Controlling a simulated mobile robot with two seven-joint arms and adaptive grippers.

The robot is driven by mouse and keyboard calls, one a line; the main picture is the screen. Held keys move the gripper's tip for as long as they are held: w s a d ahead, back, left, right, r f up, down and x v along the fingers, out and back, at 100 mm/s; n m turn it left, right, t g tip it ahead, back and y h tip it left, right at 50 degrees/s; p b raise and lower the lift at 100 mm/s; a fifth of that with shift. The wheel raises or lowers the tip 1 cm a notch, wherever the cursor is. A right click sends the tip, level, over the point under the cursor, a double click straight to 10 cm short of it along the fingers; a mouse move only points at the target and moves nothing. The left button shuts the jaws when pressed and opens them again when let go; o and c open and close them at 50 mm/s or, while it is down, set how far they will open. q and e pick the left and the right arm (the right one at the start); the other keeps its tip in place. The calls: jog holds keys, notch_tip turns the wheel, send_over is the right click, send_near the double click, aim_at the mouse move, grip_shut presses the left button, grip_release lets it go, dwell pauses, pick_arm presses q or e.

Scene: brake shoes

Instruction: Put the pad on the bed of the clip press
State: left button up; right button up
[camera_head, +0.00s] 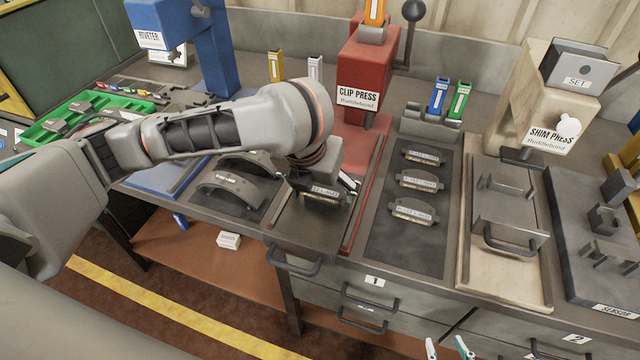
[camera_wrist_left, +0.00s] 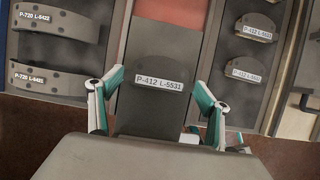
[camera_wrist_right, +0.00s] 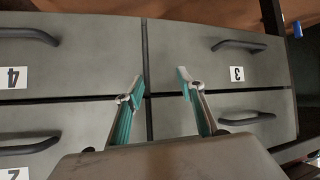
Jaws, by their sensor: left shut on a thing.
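The held pad (camera_head: 325,192) is a dark plate labelled P-412 L-5531. It shows upright between the fingers in the left wrist view (camera_wrist_left: 155,109). My left gripper (camera_wrist_left: 157,100) is shut on its sides; in the head view the arm hides most of this grip. The clip press (camera_head: 366,75) is red, with a lever and a red base (camera_head: 364,205) running toward the front edge. The pad is near the front part of this base; its height above it is unclear. My right gripper (camera_head: 449,348) is open and empty before the drawers, also seen in the right wrist view (camera_wrist_right: 158,85).
Several pads (camera_head: 420,181) lie on a dark mat (camera_head: 407,252) right of the press. Curved brake shoes (camera_head: 228,190) lie on the left. The shim press (camera_head: 540,110) and a handled plate (camera_head: 508,262) stand at right. Drawers with handles (camera_head: 370,303) are below.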

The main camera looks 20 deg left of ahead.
pick_arm(q)
jog(key=shift+s+f, duration=0.3)
jog(key=shift+f, duration=0.35)
jog(key=o, duration=1.3)
jog(key=shift+f, duration=0.15)
jog(key=shift+w, duration=0.15)
jog(key=shift+r, duration=0.2)
jog(key=shift+r, duration=0.1)
